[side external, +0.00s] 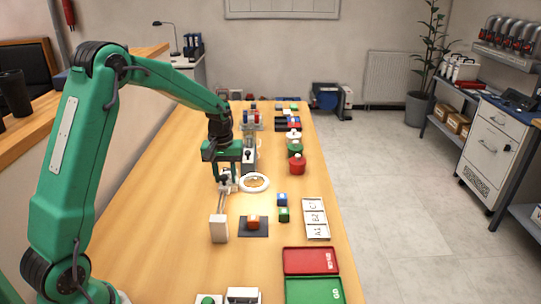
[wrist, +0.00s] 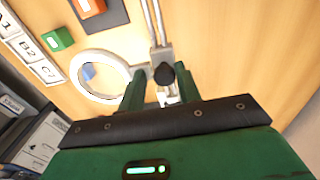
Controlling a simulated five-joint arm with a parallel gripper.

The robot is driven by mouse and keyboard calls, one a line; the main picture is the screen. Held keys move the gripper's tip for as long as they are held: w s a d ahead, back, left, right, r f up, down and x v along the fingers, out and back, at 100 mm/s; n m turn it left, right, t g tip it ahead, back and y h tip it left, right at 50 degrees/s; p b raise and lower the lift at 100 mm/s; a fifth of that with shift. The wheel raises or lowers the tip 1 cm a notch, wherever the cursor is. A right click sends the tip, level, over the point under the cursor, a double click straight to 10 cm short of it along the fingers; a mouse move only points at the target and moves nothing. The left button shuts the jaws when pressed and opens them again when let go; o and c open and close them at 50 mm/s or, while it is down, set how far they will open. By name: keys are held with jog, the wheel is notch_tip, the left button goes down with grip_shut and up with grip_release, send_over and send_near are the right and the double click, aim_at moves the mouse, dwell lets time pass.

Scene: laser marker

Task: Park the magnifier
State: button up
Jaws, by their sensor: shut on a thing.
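The magnifier (side external: 254,183) is a white ring with a clear lens, at mid-table beside my gripper. In the wrist view its ring (wrist: 77,62) is left of my fingers and joins a small metal carriage with a black knob (wrist: 163,73). Two thin metal rails (wrist: 152,22) run through the carriage toward a pale end block (side external: 219,230). My gripper (side external: 225,183) points down with its green fingers (wrist: 160,88) on either side of the carriage, shut on it. The exact contact is partly hidden by the fingers and knob.
An orange block (side external: 253,222) sits on a dark pad (side external: 246,234) near the rails. Blue (side external: 282,199) and green (side external: 284,215) blocks stand beside a label card (side external: 316,220). Red (side external: 311,262) and green (side external: 315,292) trays are in front. A red pot (side external: 298,165) stands behind.

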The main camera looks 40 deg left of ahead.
jog(key=shift+w+a+f+g, duration=0.1)
jog(key=shift+a+f+g, duration=0.2)
jog(key=shift+a+f, duration=0.5)
jog(key=o, duration=0.6)
jog(key=shift+d, duration=0.1)
jog(key=shift+w+d, duration=0.1)
jog(key=shift+d, duration=0.05)
jog(key=shift+r, duration=0.2)
jog(key=shift+w+r, duration=0.15)
jog(key=shift+r, duration=3.35)
jog(key=shift+r, duration=0.1)
